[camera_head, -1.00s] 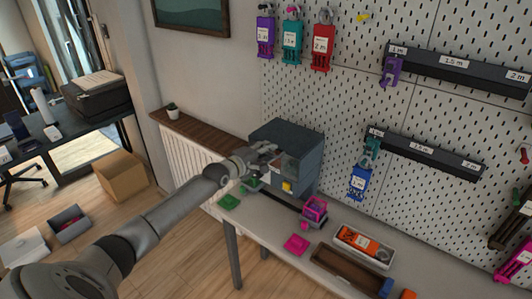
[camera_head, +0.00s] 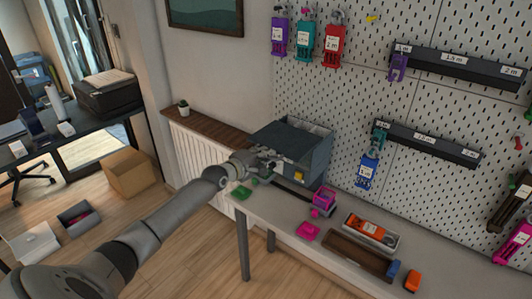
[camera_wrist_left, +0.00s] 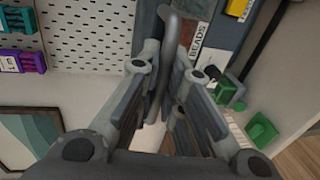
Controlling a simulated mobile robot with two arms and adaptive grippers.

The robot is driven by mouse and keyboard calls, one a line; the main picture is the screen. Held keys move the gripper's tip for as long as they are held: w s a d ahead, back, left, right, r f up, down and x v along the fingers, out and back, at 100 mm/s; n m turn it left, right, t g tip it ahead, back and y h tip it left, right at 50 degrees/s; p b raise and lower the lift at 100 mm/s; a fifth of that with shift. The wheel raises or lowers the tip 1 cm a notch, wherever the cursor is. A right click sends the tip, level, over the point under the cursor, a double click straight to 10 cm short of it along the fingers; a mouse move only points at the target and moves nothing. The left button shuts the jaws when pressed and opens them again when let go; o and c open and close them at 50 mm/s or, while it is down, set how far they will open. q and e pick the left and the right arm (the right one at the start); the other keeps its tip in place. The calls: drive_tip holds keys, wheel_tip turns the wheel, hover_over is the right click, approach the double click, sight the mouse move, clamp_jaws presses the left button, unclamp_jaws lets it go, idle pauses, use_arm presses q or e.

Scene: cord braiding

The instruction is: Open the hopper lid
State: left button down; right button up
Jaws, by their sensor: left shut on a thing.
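The hopper is a blue-grey box (camera_head: 314,160) at the far end of the bench, against the pegboard. Its top looks open in the head view, with inner walls showing. My left gripper (camera_head: 268,160) is at its left front side. In the left wrist view, my left gripper (camera_wrist_left: 165,105) is shut on a curved grey handle (camera_wrist_left: 169,58), next to a panel with a BEADS label (camera_wrist_left: 194,42). I take this to be the lid handle. The arm and gripper hide part of the lid. My right gripper is not in view.
Green pieces (camera_head: 240,192), a pink block (camera_head: 308,231) and a magenta device (camera_head: 323,200) are on the bench near the hopper. A tray with an orange tool (camera_head: 368,231) and a brown trough (camera_head: 352,256) lie further right. A cardboard box (camera_head: 132,175) stands on the floor.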

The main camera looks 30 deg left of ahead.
use_arm(q)
drive_tip(key=shift+s+r, duration=0.2)
drive_tip(key=shift+w, duration=0.1)
drive_tip(key=c, duration=1.7)
unclamp_jaws()
drive_tip(key=shift+w+f, duration=0.3)
drive_tip(key=shift+w, duration=0.15)
drive_tip(key=shift+c, duration=0.2)
drive_tip(key=shift+o, duration=0.9)
drive_tip(key=d+v, duration=0.1)
drive_tip(key=v, duration=1.1)
drive_tip(key=shift+a, duration=0.4)
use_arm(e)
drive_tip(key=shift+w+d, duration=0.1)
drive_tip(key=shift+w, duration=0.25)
use_arm(q)
drive_tip(key=shift+r, duration=0.1)
